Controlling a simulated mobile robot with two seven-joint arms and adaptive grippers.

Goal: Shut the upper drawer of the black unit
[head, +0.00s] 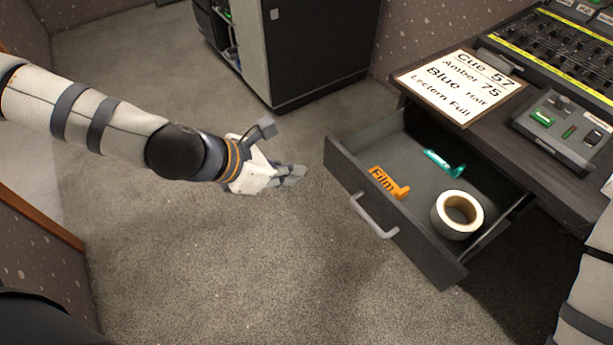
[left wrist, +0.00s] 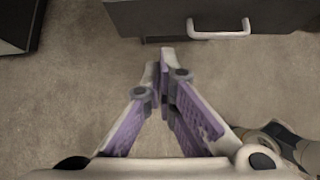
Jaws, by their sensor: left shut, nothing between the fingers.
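The upper drawer (head: 395,225) of the dark desk unit stands pulled out to the front left in the head view. Its front carries a pale bar handle (head: 374,217). In the left wrist view the drawer front (left wrist: 160,17) and handle (left wrist: 218,29) show at the top. My right gripper is out of view.
The desk top (head: 480,127) bears a cue card (head: 460,85), a fader console (head: 560,50) and a small control box (head: 567,128). A dark cabinet (head: 315,50) stands at the back. The carpet (head: 210,260) left of the drawer is clear.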

